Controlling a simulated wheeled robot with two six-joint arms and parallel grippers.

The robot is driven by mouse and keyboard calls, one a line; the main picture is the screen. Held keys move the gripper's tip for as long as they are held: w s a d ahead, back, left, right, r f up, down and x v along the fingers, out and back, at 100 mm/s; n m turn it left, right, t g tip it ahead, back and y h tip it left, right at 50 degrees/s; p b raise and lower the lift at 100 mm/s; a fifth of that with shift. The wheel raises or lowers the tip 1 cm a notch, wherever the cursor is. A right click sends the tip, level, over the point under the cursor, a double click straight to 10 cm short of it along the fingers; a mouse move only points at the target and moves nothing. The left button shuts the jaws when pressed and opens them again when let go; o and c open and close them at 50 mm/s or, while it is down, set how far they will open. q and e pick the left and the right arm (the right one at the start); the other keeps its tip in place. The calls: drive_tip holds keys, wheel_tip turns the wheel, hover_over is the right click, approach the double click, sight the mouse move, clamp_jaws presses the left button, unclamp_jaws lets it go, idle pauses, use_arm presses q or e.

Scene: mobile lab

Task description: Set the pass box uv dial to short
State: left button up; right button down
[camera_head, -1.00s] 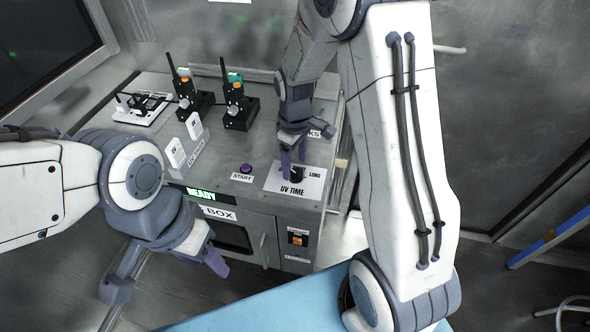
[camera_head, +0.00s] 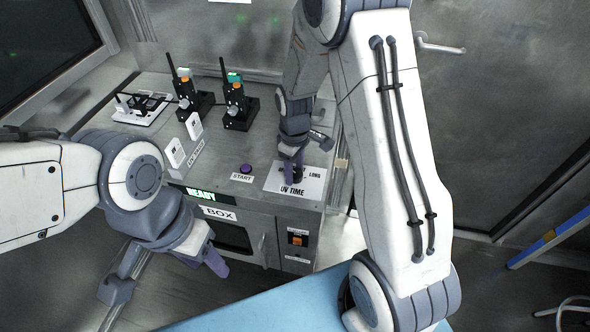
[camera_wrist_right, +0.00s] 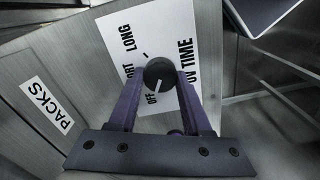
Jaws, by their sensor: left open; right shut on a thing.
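The UV dial is a round black knob (camera_wrist_right: 160,72) on a white plate (camera_head: 309,184) marked UV TIME, on top of the grey pass box (camera_head: 262,212). In the right wrist view the plate reads LONG, OFF and a partly covered word ending in "RT". The knob's white line points toward OFF. My right gripper (camera_head: 293,167) is down at the plate, shut on the knob with one purple finger on each side; its fingers (camera_wrist_right: 161,92) also show in the right wrist view. My left gripper (camera_head: 165,276) is open and empty in front of the box.
Two black devices with antennas (camera_head: 238,108) stand farther back. A blue surface (camera_head: 275,305) lies in front.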

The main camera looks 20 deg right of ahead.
drive_tip(key=shift+m, duration=0.3)
drive_tip(key=m+p, duration=0.1)
drive_tip(key=m, duration=0.1)
drive_tip(key=shift+r+m, duration=0.1)
drive_tip(key=shift+m, duration=0.2)
drive_tip(key=m+p, duration=0.1)
drive_tip(key=m, duration=0.1)
drive_tip(key=shift+m, duration=0.4)
drive_tip(key=m+p, duration=0.1)
drive_tip(key=m, duration=0.4)
drive_tip(key=shift+d+m, duration=0.15)
drive_tip(key=shift+m, duration=0.15)
drive_tip(key=shift+c, duration=1.7)
unclamp_jaws()
